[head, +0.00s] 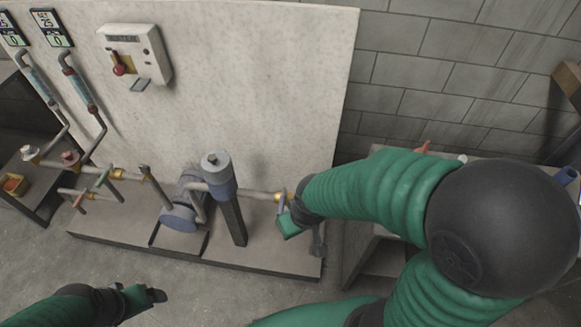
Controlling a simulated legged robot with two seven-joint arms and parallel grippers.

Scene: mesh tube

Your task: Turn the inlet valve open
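A pipe rig stands against a pale panel, and no label tells which valve is the inlet valve. At the right end of its pipe is a brass fitting (280,196), and my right gripper (288,222) is right at it, covering whatever handle is there. I cannot tell whether it touches or grips anything.
A blue pump (181,216) and an upright grey cylinder (217,172) stand mid-rig on a low plinth (270,261). A control box (136,55) with a red knob (119,66) hangs on the panel. A table (357,240) stands at right, partly behind my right arm.

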